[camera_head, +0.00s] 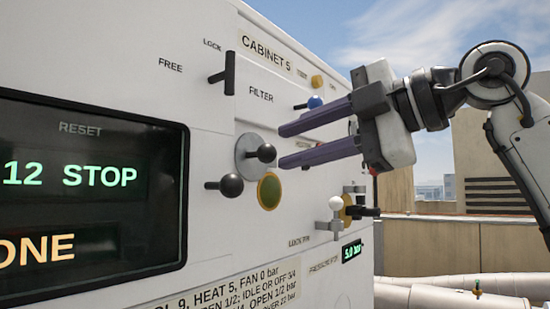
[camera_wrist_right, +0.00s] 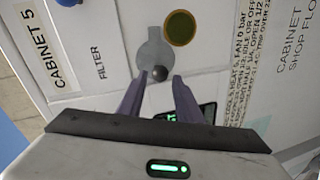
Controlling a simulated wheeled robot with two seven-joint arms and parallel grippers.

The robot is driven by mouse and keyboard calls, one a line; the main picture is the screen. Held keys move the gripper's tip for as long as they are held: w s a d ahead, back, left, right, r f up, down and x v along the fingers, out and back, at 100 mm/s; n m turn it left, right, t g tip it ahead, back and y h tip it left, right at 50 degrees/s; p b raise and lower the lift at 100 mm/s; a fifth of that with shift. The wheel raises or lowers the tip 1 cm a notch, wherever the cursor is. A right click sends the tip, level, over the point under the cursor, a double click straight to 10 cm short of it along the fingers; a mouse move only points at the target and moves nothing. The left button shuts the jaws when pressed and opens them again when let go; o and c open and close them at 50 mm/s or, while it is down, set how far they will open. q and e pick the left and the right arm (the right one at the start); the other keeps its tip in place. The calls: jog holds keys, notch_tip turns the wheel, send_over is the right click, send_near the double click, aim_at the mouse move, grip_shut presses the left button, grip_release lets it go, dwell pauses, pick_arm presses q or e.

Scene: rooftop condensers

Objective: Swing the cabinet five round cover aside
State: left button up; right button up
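The cabinet five front (camera_head: 215,120) carries a round grey cover (camera_head: 244,164) with a black ball knob (camera_head: 266,153) on it. The cover (camera_wrist_right: 150,52) and its knob (camera_wrist_right: 160,74) also show in the right wrist view. Below and right of the cover in the head view is a green disc with a brass rim (camera_head: 269,191); it is uncovered. My right gripper (camera_head: 283,146) is open, with its purple fingers pointing at the knob. In the wrist view the knob appears between the fingertips; contact cannot be told. My left gripper is not in view.
A black-ball lever (camera_head: 231,185) sticks out left of the green disc. A black lock lever (camera_head: 229,74), a blue knob (camera_head: 315,102) and a white-ball valve handle (camera_head: 336,203) also protrude nearby. A dark display (camera_head: 85,195) fills the left.

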jog(key=v, duration=0.4)
jog(key=shift+s+d+r+b, duration=0.1)
jog(key=shift+s+d+b, duration=0.1)
jog(key=shift+d+b, duration=0.1)
